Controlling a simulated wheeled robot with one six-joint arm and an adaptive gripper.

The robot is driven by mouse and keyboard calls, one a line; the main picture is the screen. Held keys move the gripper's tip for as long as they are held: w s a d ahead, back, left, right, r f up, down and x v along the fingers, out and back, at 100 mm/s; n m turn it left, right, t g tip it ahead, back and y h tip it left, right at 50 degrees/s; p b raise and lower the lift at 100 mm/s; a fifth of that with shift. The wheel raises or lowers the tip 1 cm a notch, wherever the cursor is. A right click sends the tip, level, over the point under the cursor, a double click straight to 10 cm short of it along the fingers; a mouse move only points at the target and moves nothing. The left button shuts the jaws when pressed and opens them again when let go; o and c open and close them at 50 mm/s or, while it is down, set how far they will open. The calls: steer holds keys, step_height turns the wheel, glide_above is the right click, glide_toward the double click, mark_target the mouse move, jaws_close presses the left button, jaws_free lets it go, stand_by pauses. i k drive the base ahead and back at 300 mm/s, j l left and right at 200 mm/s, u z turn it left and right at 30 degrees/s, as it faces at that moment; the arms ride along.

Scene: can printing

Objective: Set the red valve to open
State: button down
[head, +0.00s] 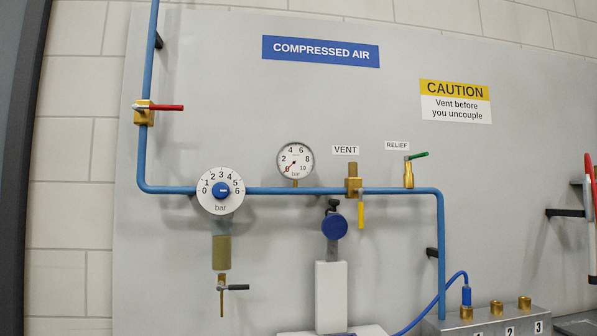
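The red valve (165,108) is a red lever on a brass body, fitted on the vertical blue pipe at the upper left of the panel in the head view. Its lever lies horizontal and points right, across the line of the pipe. I cannot make out my gripper in this view, and nothing touches the lever.
A regulator dial (220,190), pressure gauge (295,161), yellow vent lever (361,214) and green relief lever (417,155) sit along the horizontal pipe. The gauge needle points near 0. A white column (331,297) topped with a blue disc (334,226) stands at the lower middle.

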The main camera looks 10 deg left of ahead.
mark_target(140, 109)
steer(key=u, duration=1.5)
